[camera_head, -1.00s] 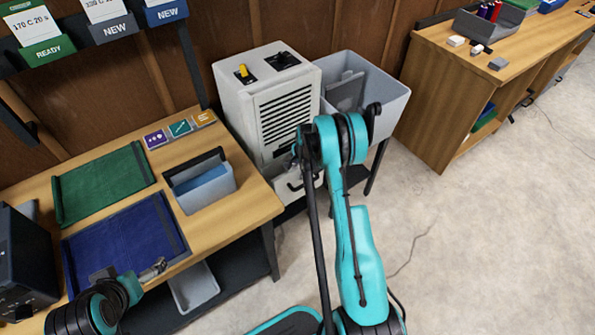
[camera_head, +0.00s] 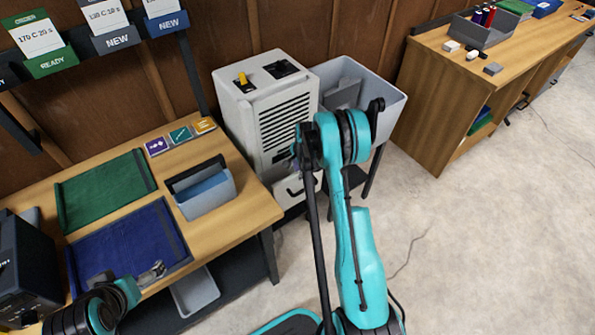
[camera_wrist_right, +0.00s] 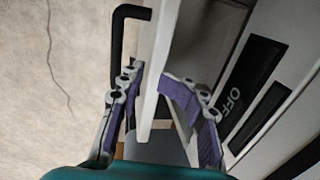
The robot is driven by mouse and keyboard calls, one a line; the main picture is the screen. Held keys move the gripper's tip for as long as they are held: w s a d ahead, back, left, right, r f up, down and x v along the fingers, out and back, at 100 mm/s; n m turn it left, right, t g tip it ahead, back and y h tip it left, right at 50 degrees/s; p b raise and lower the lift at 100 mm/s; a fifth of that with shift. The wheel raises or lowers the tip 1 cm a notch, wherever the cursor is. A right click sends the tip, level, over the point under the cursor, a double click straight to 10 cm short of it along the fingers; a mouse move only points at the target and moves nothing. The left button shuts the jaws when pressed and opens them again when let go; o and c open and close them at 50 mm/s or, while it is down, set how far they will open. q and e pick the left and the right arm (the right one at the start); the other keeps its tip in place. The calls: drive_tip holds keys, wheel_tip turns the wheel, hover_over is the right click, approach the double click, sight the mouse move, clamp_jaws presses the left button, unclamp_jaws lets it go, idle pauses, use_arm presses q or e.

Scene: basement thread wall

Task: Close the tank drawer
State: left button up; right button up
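The tank drawer (camera_head: 294,190) is the white front with a black handle low on the white machine (camera_head: 247,110); in the head view my right arm partly covers it. In the right wrist view the drawer's front panel (camera_wrist_right: 148,75) stands edge-on, out from the machine body, with the black handle (camera_wrist_right: 119,40) on its left side. My right gripper (camera_wrist_right: 148,82) has one finger on each side of this panel, both tips seemingly against it. The left finger is beside the handle. My left gripper (camera_head: 153,271) is over the blue mat, its fingers too small to read.
A grey tub (camera_head: 385,92) stands right of the machine. The left wooden bench (camera_head: 245,205) holds a green mat (camera_head: 105,188), the blue mat (camera_head: 130,245) and a grey bin (camera_head: 208,200). Another wooden bench (camera_head: 425,105) is at the right. The floor in front is clear.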

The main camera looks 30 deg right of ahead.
drive_tip(key=shift+s+r+p, duration=0.2)
drive_tip(key=shift+r+p, duration=0.35)
drive_tip(key=shift+r, duration=0.55)
drive_tip(key=shift+s+r+p, duration=0.2)
drive_tip(key=shift+r+p, duration=0.3)
drive_tip(key=shift+r, duration=0.55)
drive_tip(key=shift+b, duration=0.3)
drive_tip(key=shift+r, duration=0.15)
wheel_tip(320, 180, up, 11)
drive_tip(key=s, duration=0.2)
drive_tip(key=shift+d+r, duration=0.15)
drive_tip(key=shift+r, duration=0.05)
